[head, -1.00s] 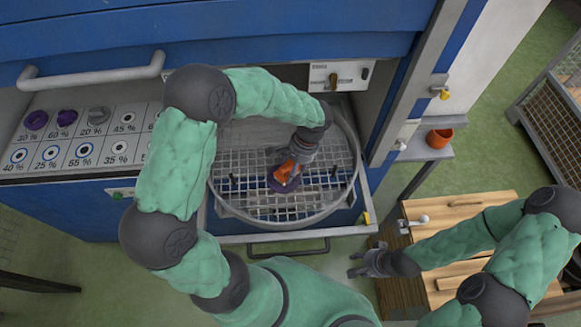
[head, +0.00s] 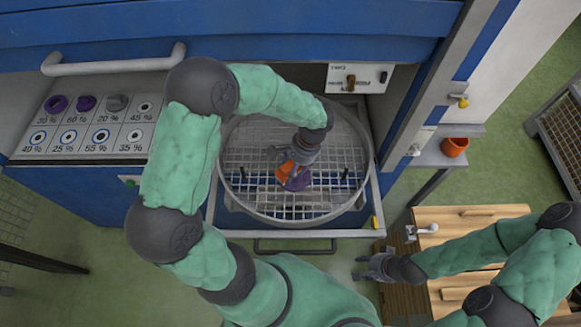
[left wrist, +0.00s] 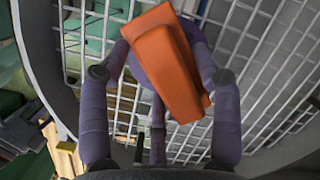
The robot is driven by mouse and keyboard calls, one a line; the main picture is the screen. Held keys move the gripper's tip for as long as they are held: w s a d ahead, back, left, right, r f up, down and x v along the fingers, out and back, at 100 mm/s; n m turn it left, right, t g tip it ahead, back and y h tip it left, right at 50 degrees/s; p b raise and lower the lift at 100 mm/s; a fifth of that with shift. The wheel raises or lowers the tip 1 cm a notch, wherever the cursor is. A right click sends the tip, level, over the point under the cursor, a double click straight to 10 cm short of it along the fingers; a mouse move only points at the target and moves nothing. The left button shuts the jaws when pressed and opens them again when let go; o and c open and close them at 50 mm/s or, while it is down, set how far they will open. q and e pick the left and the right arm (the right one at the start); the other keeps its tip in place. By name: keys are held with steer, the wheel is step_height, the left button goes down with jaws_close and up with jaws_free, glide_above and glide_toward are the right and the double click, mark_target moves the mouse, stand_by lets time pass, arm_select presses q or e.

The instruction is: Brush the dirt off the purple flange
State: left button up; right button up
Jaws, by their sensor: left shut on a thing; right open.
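An orange block-like tool, probably the brush (head: 284,173), is held in my left gripper (head: 294,163) low over the round mesh turntable (head: 240,208). The purple flange (head: 299,182) lies right beside and partly under it; whether they touch is unclear. In the left wrist view the orange tool (left wrist: 172,62) sits between the fingers of the left gripper (left wrist: 165,75) and covers much of what is behind; bristles and dirt cannot be made out. My right gripper (head: 374,266) is open and empty, in front of the wooden cabinet.
Short dark pegs (head: 345,174) stand on the mesh. A panel at left bears labelled percentages with purple and grey parts (head: 57,104). A control switch plate (head: 358,78) is behind the turntable. An orange pot (head: 453,147) stands on a side shelf, and the wooden cabinet (head: 470,222) is at right.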

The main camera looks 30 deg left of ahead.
arm_select(q)
steer(key=shift+w+d+r, duration=0.1)
steer(key=shift+w+d, duration=0.45)
steer(key=shift+d, duration=0.15)
steer(key=shift+w+d, duration=0.5)
steer(key=shift+d, duration=0.2)
steer(key=shift+s+a, duration=0.75)
steer(key=shift+a, duration=0.25)
steer(key=shift+s+a, duration=0.75)
steer(key=shift+a, duration=0.25)
steer(key=shift+w+d+f, duration=0.15)
steer(key=shift+w+d, duration=0.6)
steer(key=shift+d, duration=0.3)
steer(key=shift+w+d+f, duration=0.1)
steer(key=shift+w+d, duration=0.6)
steer(key=shift+d, duration=0.3)
steer(key=shift+s+a+r, duration=0.1)
steer(key=shift+s+a, duration=0.65)
steer(key=shift+a, duration=0.3)
steer(key=shift+s+a, duration=0.75)
steer(key=shift+a, duration=0.25)
steer(key=shift+w+d+r, duration=0.1)
steer(key=shift+w+d, duration=0.7)
steer(key=shift+d, duration=0.2)
steer(key=shift+w+d, duration=0.8)
steer(key=shift+d, duration=0.2)
steer(key=shift+s+a, duration=0.8)
steer(key=shift+a, duration=0.25)
steer(key=shift+s+a, duration=0.75)
steer(key=shift+a, duration=0.25)
